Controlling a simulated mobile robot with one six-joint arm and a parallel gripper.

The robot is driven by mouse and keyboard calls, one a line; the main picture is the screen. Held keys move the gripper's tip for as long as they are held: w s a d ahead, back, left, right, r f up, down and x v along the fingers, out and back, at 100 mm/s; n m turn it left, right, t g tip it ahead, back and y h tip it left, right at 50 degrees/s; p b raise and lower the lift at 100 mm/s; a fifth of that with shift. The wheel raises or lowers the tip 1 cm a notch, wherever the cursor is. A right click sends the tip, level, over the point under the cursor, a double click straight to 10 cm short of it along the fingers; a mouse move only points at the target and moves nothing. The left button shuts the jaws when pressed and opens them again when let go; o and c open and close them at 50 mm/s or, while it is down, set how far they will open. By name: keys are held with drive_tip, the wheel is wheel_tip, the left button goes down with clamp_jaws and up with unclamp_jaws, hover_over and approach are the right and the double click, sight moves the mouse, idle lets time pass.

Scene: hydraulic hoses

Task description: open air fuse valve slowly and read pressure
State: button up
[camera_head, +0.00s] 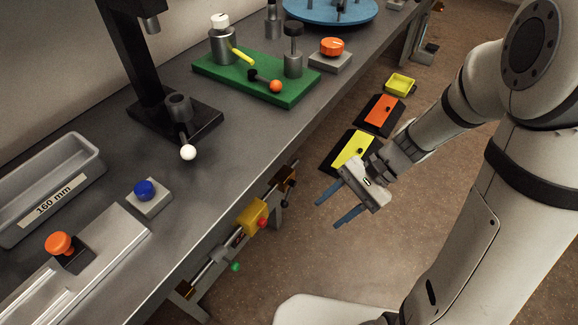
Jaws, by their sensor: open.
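My gripper (327,214) is open and empty, its two blue fingers pointing left over the floor in front of the bench. To its left, below the bench's front edge, runs a rail assembly with a yellow block (252,216), a red knob (262,223) and a green knob (235,267). My fingers are apart from it. On the bench, a green plate (262,83) carries grey cylinders, a yellow handle (243,56) and a lever with an orange ball (275,87). I cannot tell which part is the air fuse valve. No pressure reading is legible.
The bench (110,168) holds a black press with a white-ball lever (188,152), blue (144,189) and orange (331,46) buttons, a "160 mm" tray (52,206) and a blue turntable (330,10). Yellow and orange panels (383,108) lie beyond my gripper. Floor below is clear.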

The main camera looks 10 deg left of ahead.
drive_tip(key=w+a+f+m+y+b, duration=0.2)
drive_tip(key=w+a+f+m+y, duration=0.1)
drive_tip(key=f, duration=0.2)
drive_tip(key=w+a+f+m+y+b, duration=0.2)
drive_tip(key=w+a+f+m+y, duration=0.1)
drive_tip(key=f+m+y, duration=0.15)
drive_tip(key=m+t+y+b, duration=0.2)
drive_tip(key=m+t+y, duration=0.1)
drive_tip(key=m+t, duration=0.4)
approach(286, 205)
drive_tip(key=w+a, duration=0.1)
drive_tip(key=a, duration=0.4)
drive_tip(key=shift+h, duration=0.25)
drive_tip(key=shift+w+a+f+b, duration=0.1)
drive_tip(key=shift+a+b, duration=0.25)
drive_tip(key=shift+a, duration=0.9)
drive_tip(key=shift+w+a+r+b, duration=0.1)
drive_tip(key=shift+a+b, duration=0.2)
drive_tip(key=shift+a, duration=0.95)
drive_tip(key=shift+w+a+f+b, duration=0.15)
drive_tip(key=shift+a+b, duration=0.2)
drive_tip(key=shift+a, duration=0.9)
drive_tip(key=shift+c, duration=0.5)
clamp_jaws()
